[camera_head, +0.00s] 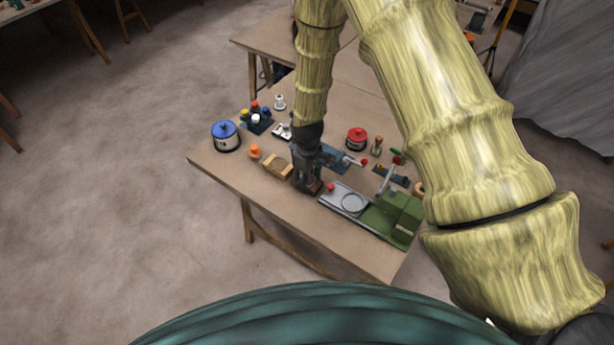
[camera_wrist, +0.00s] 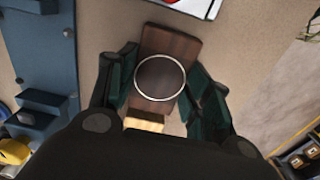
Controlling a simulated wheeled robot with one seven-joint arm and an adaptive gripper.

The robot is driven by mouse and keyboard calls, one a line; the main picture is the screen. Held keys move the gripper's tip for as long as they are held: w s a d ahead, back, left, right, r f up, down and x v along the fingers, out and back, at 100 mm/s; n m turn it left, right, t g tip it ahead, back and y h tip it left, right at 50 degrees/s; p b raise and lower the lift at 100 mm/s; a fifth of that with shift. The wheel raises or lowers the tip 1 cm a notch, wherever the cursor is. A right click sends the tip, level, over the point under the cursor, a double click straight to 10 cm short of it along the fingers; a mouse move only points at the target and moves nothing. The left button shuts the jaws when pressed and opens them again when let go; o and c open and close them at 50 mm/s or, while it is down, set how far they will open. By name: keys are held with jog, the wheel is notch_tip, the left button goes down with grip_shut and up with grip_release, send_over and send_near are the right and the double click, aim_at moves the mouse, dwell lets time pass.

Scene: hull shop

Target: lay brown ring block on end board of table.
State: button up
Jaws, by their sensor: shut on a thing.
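The brown ring block (camera_wrist: 155,45), dark wood with a thin silver ring on its face, sits between the two fingers of my gripper (camera_wrist: 162,75) in the wrist view. My gripper is shut on it. In the head view my gripper (camera_head: 307,187) points down over the near side of the wooden table (camera_head: 225,168), and mostly hides the block. I cannot tell whether the block touches the tabletop. I cannot make out a separate end board; the table's left end has bare wood.
A tan wooden block (camera_head: 277,166) and an orange knob (camera_head: 255,151) stand left of my gripper. A green machine with a grey plate (camera_head: 349,201) lies to the right. A blue-lidded pot (camera_head: 225,135) stands at the left end. A red-lidded pot (camera_head: 356,138) is behind.

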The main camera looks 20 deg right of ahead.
jog(key=shift+f, duration=0.1)
jog(key=o, duration=1.1)
jog(key=shift+c, duration=0.2)
notch_tip(320, 180, up, 12)
jog(key=b, duration=0.4)
